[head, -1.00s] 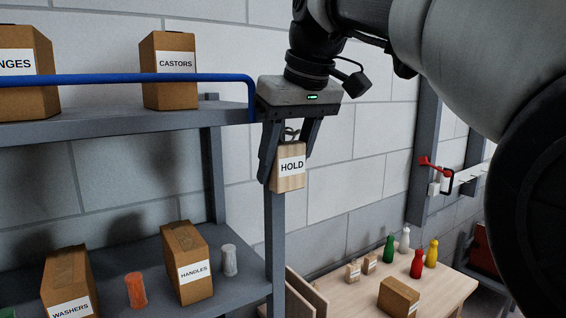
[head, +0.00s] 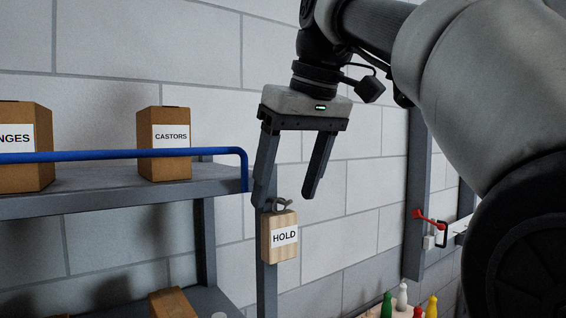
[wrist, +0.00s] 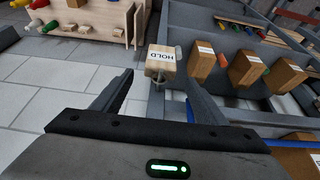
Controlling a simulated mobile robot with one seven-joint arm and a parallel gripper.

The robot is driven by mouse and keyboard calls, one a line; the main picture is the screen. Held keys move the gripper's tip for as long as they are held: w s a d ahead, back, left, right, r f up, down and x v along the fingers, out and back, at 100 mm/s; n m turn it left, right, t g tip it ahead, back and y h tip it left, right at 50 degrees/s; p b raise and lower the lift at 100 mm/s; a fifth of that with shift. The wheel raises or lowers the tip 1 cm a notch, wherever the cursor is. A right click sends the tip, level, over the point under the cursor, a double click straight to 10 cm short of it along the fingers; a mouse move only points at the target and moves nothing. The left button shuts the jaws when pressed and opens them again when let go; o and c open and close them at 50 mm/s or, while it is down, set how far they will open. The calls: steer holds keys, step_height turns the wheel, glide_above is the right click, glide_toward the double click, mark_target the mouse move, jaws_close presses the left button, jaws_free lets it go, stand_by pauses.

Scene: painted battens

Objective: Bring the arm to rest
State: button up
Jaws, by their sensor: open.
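My gripper (head: 283,200) is open and empty, its fingers pointing down beside the shelf's front post. A wooden tag marked HOLD (head: 280,238) hangs by a loop against that grey post, just below the left fingertip and apart from the right one. In the wrist view the two fingers (wrist: 163,88) are spread wide, and the HOLD tag (wrist: 160,68) shows beyond them, with nothing between the fingers. Whether the left fingertip touches the tag's loop I cannot tell.
The grey shelf (head: 110,196) with a blue rail (head: 110,156) stands at left, bearing a CASTORS box (head: 164,160) and another box (head: 25,170). Several coloured bottles (head: 402,297) stand at lower right. A red lever (head: 428,218) is on the wall. Open space lies right of my gripper.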

steer(key=v, duration=0.2)
steer(key=shift+s+d+r, duration=0.1)
steer(key=shift+d+r, duration=0.05)
steer(key=shift+r, duration=0.1)
steer(key=s+d+f+m+h, duration=0.1)
steer(key=s+f, duration=0.4)
steer(key=f, duration=0.5)
steer(key=s+d+f+m+t, duration=0.1)
steer(key=s+d+f+m, duration=0.2)
steer(key=f, duration=0.8)
steer(key=s+d+f+m+h, duration=0.1)
steer(key=s+d+f+m, duration=0.1)
steer(key=s+d+f, duration=0.5)
step_height(320, 180, down, 4)
steer(key=shift+r+m+t+h, duration=0.2)
steer(key=shift+m+t+h, duration=0.1)
steer(key=shift+m+t, duration=0.1)
steer(key=shift+d, duration=0.15)
stand_by(4.0)
